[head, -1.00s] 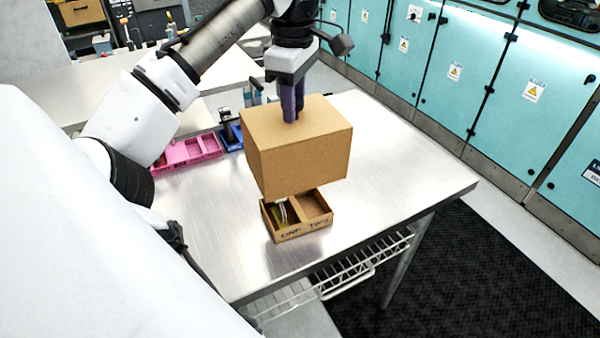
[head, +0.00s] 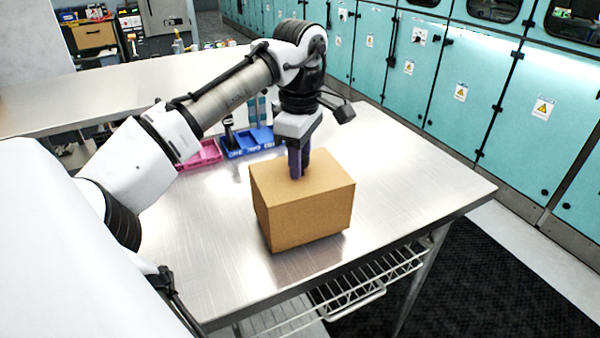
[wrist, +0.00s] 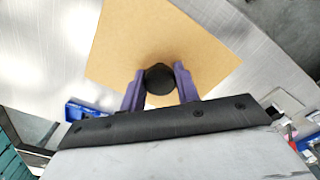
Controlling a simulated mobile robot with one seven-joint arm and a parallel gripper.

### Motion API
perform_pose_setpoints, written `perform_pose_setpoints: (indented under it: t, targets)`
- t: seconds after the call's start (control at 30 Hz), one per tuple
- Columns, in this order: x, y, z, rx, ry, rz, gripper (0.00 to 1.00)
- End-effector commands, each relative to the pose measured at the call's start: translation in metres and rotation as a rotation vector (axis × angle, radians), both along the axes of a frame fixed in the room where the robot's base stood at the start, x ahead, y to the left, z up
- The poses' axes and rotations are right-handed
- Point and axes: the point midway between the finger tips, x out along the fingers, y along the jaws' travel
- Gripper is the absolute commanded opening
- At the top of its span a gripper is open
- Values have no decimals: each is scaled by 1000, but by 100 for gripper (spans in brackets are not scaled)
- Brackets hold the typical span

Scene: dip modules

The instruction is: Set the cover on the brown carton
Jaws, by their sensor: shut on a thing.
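The cover (head: 305,205) is a brown cardboard box shape with a closed top. It is near the front edge of the metal table. Whether the cover touches the table all round cannot be told.
A blue tray (head: 247,142) and a pink tray (head: 205,156) stand at the table's back left. The metal table (head: 400,180) is clear right of the cover. Teal cabinets (head: 470,90) line the far side.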

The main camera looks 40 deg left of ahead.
Motion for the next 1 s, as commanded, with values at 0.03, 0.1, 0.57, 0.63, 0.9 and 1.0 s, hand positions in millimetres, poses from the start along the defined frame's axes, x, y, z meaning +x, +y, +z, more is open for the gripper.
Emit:
perform_pose_setpoints:
  t: [0.03,0.1,0.57,0.63,0.9,1.0]
  targets:
    - [0,0,-11,2,1,1,0]
    - [0,0,-13,2,0,0,0]
    - [0,0,-18,0,0,-1,0]
    - [0,0,-16,1,0,-1,40]
    - [0,0,-16,1,-1,0,53]
    - [0,0,-16,1,-1,0,53]
